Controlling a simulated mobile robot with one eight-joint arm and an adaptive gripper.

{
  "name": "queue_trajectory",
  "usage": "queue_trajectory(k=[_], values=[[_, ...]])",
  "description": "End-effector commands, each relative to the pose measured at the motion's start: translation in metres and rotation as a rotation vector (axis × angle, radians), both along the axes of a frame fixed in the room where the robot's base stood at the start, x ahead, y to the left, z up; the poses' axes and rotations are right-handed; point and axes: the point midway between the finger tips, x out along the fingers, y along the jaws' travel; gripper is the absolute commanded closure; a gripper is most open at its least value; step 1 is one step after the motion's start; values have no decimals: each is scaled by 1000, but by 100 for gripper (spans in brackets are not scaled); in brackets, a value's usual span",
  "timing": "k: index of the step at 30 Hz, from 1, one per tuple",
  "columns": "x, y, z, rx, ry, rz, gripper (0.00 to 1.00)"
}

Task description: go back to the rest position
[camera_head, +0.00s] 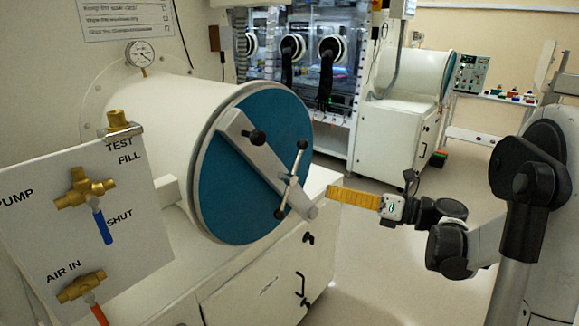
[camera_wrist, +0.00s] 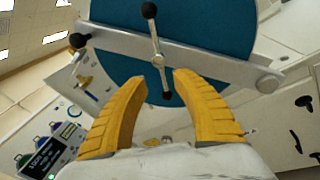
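My gripper (camera_head: 332,192) is at the right of the round teal door (camera_head: 245,165), its yellow fingers pointing left at the door. In the wrist view my gripper (camera_wrist: 163,79) is open, with a clear gap between the fingertips and nothing held. The grey crossbar (camera_head: 265,165) lies diagonally over the door and carries a T-handle (camera_head: 291,180) with black knobs. The T-handle (camera_wrist: 157,55) shows beyond the fingertips in the wrist view, one knob seen in the gap. I cannot tell the exact distance between fingertips and handle.
A valve panel (camera_head: 130,240) with brass valves stands at the front left. A white cabinet (camera_head: 270,285) sits under the door's chamber. Another glovebox (camera_head: 310,50) and white cabinet (camera_head: 390,140) stand behind. Open floor (camera_head: 390,285) lies to the right of the near cabinet.

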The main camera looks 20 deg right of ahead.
Motion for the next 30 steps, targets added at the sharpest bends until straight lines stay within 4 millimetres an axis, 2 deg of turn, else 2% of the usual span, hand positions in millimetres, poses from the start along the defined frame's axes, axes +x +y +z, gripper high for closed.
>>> queue_trajectory(k=[4, 7, 10, 12, 16, 20, 24, 27, 30], values=[[-2, 12, -1, -72, -18, 6, 67], [-9, 41, -7, -267, -72, 31, 67], [-28, 77, -20, -584, -181, 102, 67], [-49, 99, -32, -837, -285, 187, 67], [-95, 121, -54, -1292, -519, 411, 67], [-143, 123, -72, -1711, -803, 714, 67], [-184, 110, -83, -2060, -1117, 1086, 67], [-202, 100, -86, -2217, -1300, 1321, 67], [-211, 92, -87, -2303, -1421, 1487, 67]])
